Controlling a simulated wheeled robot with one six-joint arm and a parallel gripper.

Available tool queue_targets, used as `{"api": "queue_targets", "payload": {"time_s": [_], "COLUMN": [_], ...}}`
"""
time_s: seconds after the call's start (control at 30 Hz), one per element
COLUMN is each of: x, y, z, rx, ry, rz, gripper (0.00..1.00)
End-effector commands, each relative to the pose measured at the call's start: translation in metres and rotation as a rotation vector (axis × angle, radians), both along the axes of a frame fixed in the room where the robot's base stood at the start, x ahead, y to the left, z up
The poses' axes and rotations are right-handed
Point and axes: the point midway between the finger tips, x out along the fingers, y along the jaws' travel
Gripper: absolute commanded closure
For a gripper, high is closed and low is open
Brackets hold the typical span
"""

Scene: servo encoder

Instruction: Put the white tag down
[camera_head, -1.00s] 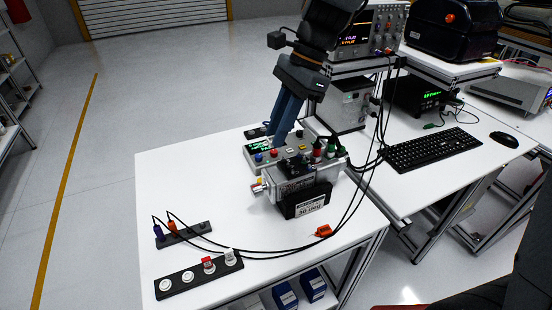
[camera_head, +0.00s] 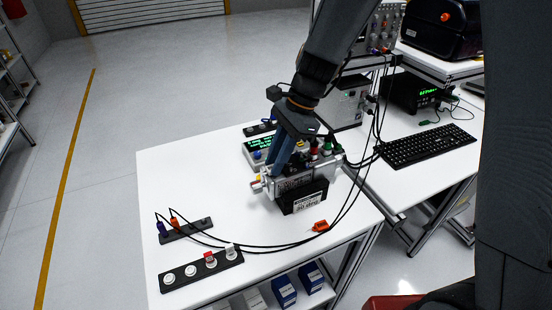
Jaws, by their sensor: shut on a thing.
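My gripper (camera_head: 273,174) is at the left end of the metal servo unit (camera_head: 298,180), just above its shaft end. Its blue-grey fingers point down and are closed. What is between the fingertips is too small and too hidden to make out, and I cannot tell whether it is the white tag. A small white upright piece (camera_head: 231,250) stands at the right end of the black strip (camera_head: 180,277) at the front of the table, beside a red-topped piece (camera_head: 211,259).
A console with a green display (camera_head: 257,150) stands behind the servo unit. Black cables loop across the table to a smaller black socket strip (camera_head: 186,232). An orange piece (camera_head: 320,226) lies at the right front. The white table top (camera_head: 180,180) is clear at left.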

Motion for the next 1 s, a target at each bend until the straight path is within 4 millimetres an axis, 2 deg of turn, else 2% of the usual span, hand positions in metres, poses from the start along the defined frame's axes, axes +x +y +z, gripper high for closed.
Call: {"api": "queue_targets", "payload": {"time_s": [0.13,0.17,0.23,0.27,0.53,0.67,0.77,1.0], "x": [0.000,0.000,0.000,0.000,0.000,0.002,0.005,0.014], "y": [0.000,0.000,0.000,0.000,0.000,-0.001,-0.006,-0.023], "z": [-0.004,-0.003,-0.003,-0.003,-0.002,0.005,0.016,0.061], "rx": [0.000,0.000,0.000,0.000,0.000,0.001,0.001,0.001], "ry": [0.001,0.000,0.000,0.000,0.000,-0.002,-0.004,-0.007], "rz": [0.000,0.000,0.000,0.000,0.001,0.000,0.000,0.000], "gripper": [1.00,0.76,0.64,0.62,0.62,0.62,0.62,0.62]}}
